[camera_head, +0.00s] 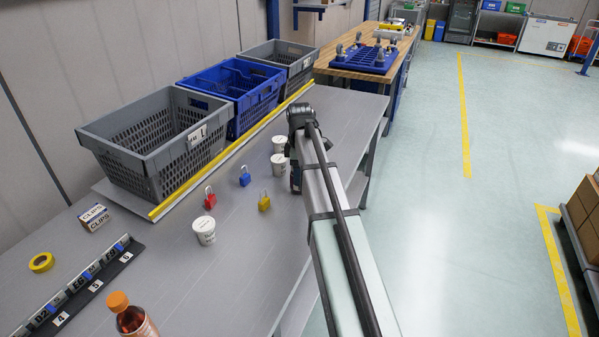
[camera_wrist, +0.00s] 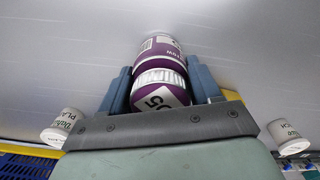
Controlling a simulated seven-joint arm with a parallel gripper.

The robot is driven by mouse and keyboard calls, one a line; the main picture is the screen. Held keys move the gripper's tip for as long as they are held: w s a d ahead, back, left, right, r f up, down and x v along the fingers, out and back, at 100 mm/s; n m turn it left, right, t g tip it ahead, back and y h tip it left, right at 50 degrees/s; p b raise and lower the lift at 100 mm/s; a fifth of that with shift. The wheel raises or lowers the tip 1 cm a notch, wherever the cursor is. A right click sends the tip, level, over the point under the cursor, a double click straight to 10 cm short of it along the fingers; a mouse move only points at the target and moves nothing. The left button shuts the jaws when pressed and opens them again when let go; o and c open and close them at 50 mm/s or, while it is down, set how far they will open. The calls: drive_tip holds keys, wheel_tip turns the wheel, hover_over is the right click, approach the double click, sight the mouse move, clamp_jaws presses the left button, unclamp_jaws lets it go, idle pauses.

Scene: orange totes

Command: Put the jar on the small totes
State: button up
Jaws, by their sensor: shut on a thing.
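The jar (camera_wrist: 157,52) has a purple label with white lettering and a barcode, and a lid with a white ribbed rim. In the wrist view it sits between the two blue-grey fingers of my gripper (camera_wrist: 159,78), which is shut on it. In the head view my arm hides most of the gripper and the jar. Three open crates stand in a row at the back of the bench: a grey one (camera_head: 153,157), a blue one (camera_head: 245,112) and another grey one (camera_head: 299,68). I cannot tell which, if any, are the small totes.
White tubs (camera_head: 204,230) (camera_head: 278,165), red (camera_head: 210,201), blue (camera_head: 244,179) and yellow (camera_head: 264,204) padlocks, a clips box (camera_head: 95,216), yellow tape (camera_head: 41,262) and an orange-capped bottle (camera_head: 132,318) are on the bench. A yellow-edged rail (camera_head: 215,163) runs before the crates.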

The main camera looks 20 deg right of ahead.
drive_tip(key=o, duration=1.3)
drive_tip(key=shift+o, duration=0.2)
wheel_tip(320, 180, up, 12)
drive_tip(key=shift+r, duration=0.1)
